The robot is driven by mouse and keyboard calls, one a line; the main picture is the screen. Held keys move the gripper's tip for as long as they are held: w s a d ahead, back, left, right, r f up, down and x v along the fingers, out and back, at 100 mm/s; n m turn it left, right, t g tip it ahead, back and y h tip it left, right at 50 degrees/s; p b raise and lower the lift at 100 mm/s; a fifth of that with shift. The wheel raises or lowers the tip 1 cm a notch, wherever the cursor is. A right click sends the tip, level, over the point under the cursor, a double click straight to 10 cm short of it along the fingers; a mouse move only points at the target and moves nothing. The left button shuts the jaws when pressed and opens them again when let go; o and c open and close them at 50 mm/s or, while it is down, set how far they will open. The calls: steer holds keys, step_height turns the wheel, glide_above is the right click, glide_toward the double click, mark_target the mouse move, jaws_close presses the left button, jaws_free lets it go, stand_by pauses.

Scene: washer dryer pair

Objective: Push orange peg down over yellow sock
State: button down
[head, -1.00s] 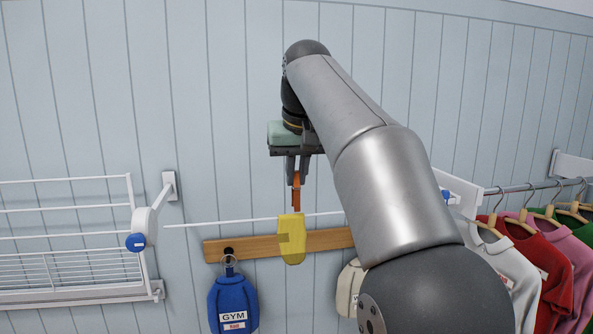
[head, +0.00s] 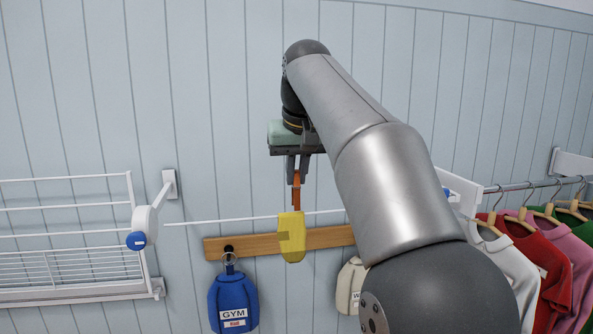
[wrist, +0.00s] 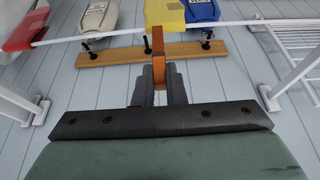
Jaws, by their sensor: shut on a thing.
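The yellow sock (head: 291,240) hangs over the white line (head: 200,223) in front of the wooden hook board. The orange peg (head: 296,192) is upright above the sock, its lower end at the sock's top edge. My gripper (head: 297,174) points down and is shut on the peg's upper part. In the wrist view the peg (wrist: 158,55) stands between my two fingers (wrist: 159,88), and its far end reaches the yellow sock (wrist: 165,14). I cannot tell whether the peg's tips straddle the sock and line.
The wooden board (head: 330,238) behind the line carries a blue GYM bag (head: 233,300) and a cream bag (head: 350,285). A white rack (head: 70,240) is at left. Several shirts (head: 530,250) hang on a rail at right. The wall above the line is clear.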

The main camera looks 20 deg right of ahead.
mark_target(298, 188)
steer(key=shift+f, duration=0.3)
steer(key=shift+f+b, duration=1.9)
steer(key=shift+f, duration=0.3)
steer(key=c, duration=1.4)
jaws_free()
